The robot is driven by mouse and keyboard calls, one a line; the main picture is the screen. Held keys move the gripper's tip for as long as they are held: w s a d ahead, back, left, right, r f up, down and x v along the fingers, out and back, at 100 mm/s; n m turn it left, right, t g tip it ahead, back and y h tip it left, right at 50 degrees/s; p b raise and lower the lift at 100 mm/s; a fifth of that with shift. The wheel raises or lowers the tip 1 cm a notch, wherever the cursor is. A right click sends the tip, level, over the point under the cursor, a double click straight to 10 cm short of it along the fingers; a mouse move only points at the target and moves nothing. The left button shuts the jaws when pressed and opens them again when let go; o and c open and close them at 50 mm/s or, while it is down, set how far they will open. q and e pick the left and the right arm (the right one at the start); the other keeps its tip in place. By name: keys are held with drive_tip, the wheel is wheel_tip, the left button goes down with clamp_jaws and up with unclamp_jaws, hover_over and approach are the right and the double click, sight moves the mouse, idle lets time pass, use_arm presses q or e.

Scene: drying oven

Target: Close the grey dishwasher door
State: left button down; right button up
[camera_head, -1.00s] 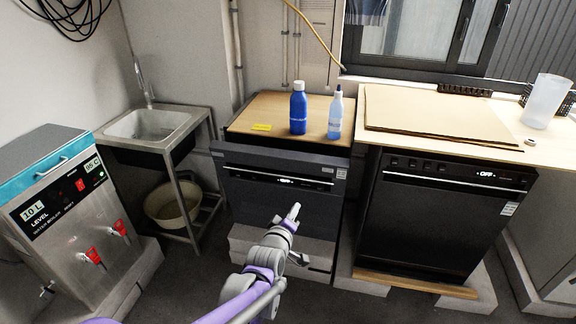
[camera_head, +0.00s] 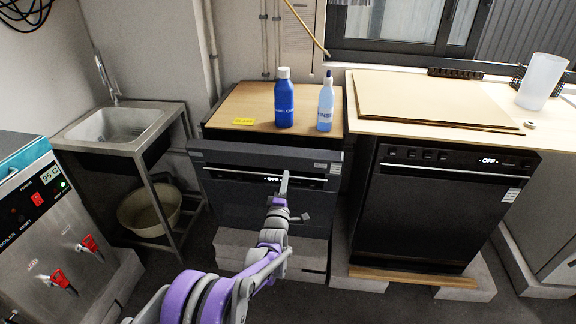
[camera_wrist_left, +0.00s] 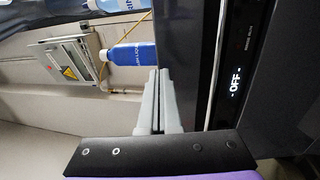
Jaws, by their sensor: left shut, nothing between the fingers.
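The grey dishwasher door (camera_head: 235,205) is in the middle of the head view, under the wooden counter. Its top edge leans out from the cabinet, so it stands slightly ajar. Its display panel also shows in the left wrist view, on the dark door front (camera_wrist_left: 240,90). My left gripper (camera_head: 284,180) is shut and empty, pointing up in front of the door's control panel. In the left wrist view, its fingers (camera_wrist_left: 158,95) are close beside the door's edge; I cannot tell if they touch it. My right gripper is not in view.
A dark blue bottle (camera_head: 284,103) and a light blue bottle (camera_head: 326,105) stand on the counter (camera_head: 243,105) above. A black dishwasher (camera_head: 425,220) stands to the right. A sink (camera_head: 115,130) and a water boiler (camera_head: 50,230) are at the left.

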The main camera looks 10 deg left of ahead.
sight(289, 158)
use_arm(q)
drive_tip(key=x, duration=0.6)
drive_tip(key=shift+w, duration=0.25)
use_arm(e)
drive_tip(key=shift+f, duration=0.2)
